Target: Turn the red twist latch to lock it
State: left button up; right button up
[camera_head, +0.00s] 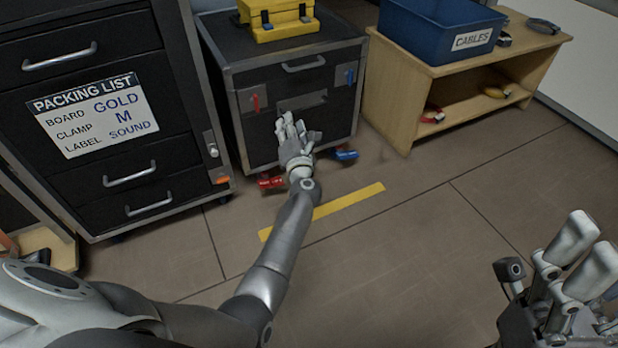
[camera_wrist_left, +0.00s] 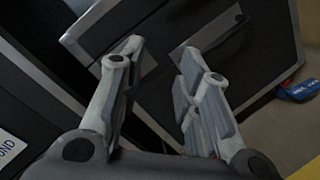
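The red twist latch (camera_head: 256,102) is a small red lever on a grey plate, at the upper left of the front of a dark case (camera_head: 340,110). It stands roughly upright. My left gripper (camera_head: 291,120) is in front of this case, to the right of and below the latch, apart from it in the picture. In the left wrist view the left gripper (camera_wrist_left: 162,58) is open and empty, with the case front (camera_wrist_left: 160,95) beyond its fingers. I cannot make out the red latch there. My right gripper (camera_head: 588,248) is at the lower right, fingers apart, empty.
A blue latch (camera_head: 349,76) is at the case's right. Red (camera_head: 270,182) and blue (camera_head: 346,155) pieces show low by its base. A yellow toolbox (camera_head: 275,18) stands on top. A drawer cabinet (camera_head: 100,110) is left; a wooden shelf (camera_head: 390,95) is right. Open floor lies in front.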

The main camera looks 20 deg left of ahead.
pick_arm(q)
jog(key=s+d+f+m+g+h+p, duration=0.1)
jog(key=s+d+f+m+h+p, duration=0.2)
jog(key=m+p, duration=0.6)
jog(key=s+d+f+m+h+p, duration=0.4)
jog(key=s+d+m+p, duration=0.3)
jog(key=s+m+p, duration=0.2)
jog(key=shift+d+g+h+p, duration=0.2)
jog(key=shift+g+h+p, duration=0.2)
jog(key=shift+h, duration=0.4)
